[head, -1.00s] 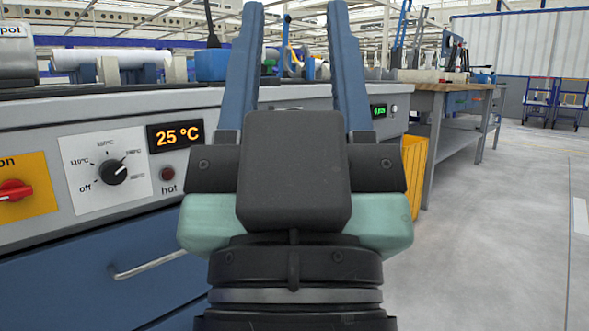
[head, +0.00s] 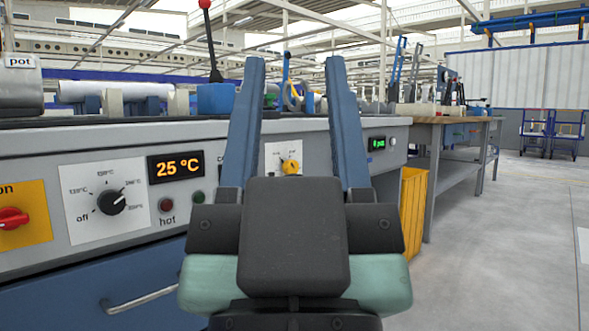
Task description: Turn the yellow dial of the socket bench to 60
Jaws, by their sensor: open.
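The yellow dial (head: 291,167) sits on a small white scale plate (head: 281,155) on the grey front panel of the bench (head: 230,150). It shows in the gap between my gripper's fingers, farther off than they are. The scale marks are too small to read. My gripper (head: 294,62) is open and empty, its two blue fingers pointing up in the picture, apart from the panel. The fingers and the gripper body hide parts of the panel around the dial.
Left on the panel are a black temperature knob (head: 111,201), a display reading 25 °C (head: 175,167), and a red knob (head: 12,218) on a yellow plate. A drawer handle (head: 142,300) juts out below. A yellow bin (head: 410,215) stands right; open floor (head: 500,260) lies beyond it.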

